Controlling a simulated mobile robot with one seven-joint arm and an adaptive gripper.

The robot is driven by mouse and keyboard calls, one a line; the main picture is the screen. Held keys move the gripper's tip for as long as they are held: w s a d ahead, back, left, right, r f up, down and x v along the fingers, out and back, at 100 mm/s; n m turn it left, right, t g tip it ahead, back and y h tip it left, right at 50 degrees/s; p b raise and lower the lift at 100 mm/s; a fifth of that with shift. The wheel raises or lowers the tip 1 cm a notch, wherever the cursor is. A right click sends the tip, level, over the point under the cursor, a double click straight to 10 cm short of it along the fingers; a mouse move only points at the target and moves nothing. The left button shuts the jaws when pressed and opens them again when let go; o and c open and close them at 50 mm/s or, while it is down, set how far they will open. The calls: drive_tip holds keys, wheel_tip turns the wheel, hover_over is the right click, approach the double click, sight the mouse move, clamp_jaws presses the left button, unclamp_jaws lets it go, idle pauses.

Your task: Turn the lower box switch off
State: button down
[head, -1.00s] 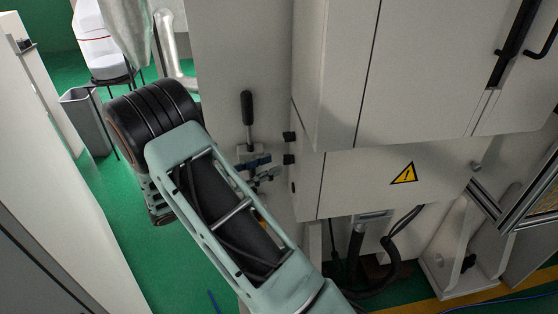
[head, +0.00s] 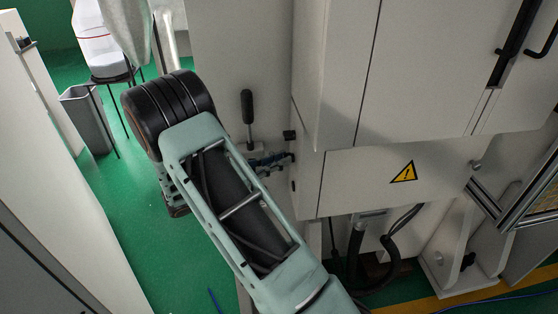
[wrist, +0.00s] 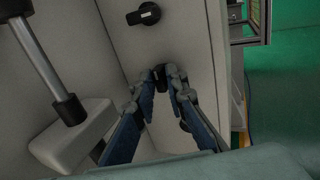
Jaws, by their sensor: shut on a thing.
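The lower box switch (wrist: 160,74) is a small dark knob on the pale side face of the box (wrist: 185,45). In the wrist view it sits between my two fingertips. My gripper (wrist: 161,82) is closed on it, with a blue-faced finger on either side. In the head view my gripper (head: 284,160) reaches right to the box's side face and covers this switch. The upper switch (head: 290,135) is a black knob just above and stands free. It also shows at the top of the wrist view (wrist: 145,14), with a white mark on it.
A lever with a black handle (head: 247,105) stands left of the switches; its metal rod (wrist: 38,65) is close by on the left in the wrist view. A yellow warning sign (head: 404,173) marks the box front. Cables (head: 390,250) hang below. Green floor (head: 125,215) is open at left.

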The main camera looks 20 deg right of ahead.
drive_tip(key=n+p, duration=0.1)
drive_tip(key=p, duration=0.1)
drive_tip(key=shift+s+r+p, duration=0.1)
drive_tip(key=shift+p, duration=0.2)
drive_tip(key=c, duration=1.9)
unclamp_jaws()
drive_tip(key=a, duration=0.4)
drive_tip(key=s+a, duration=0.1)
drive_tip(key=a, duration=0.7)
drive_tip(key=shift+s+r, duration=0.15)
drive_tip(key=shift+r, duration=0.15)
